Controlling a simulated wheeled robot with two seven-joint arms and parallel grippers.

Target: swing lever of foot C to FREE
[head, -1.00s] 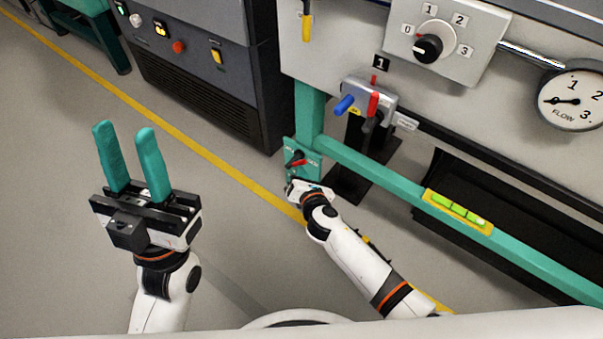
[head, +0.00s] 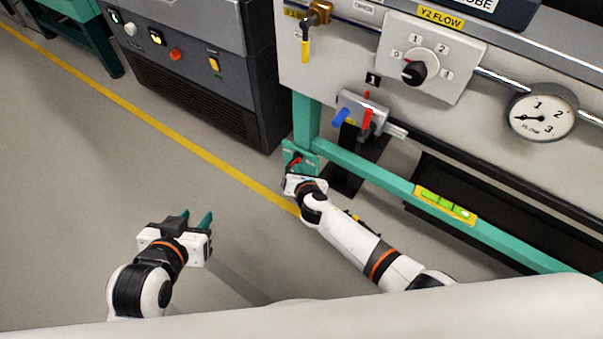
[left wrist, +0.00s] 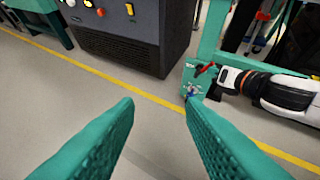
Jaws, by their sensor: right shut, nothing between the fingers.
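A teal plate (head: 311,150) at the foot of the teal frame post carries a lever with a red part (head: 296,159). The plate (left wrist: 190,89) and the red lever (left wrist: 206,69) also show in the left wrist view. I cannot read a foot letter or the lever's setting. My right gripper (head: 296,177) is shut, right at the plate's near side by the lever; its fingers are largely hidden, and I cannot tell whether they touch it. My left gripper (head: 197,220) is open and empty, over bare floor left of the plate.
A teal rail with a yellow level (head: 445,203) runs right from the post. Above it are a clamp with blue and red handles (head: 354,118), a dial panel and a flow gauge (head: 541,114). A dark cabinet (head: 200,90) stands behind. Floor at left is free.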

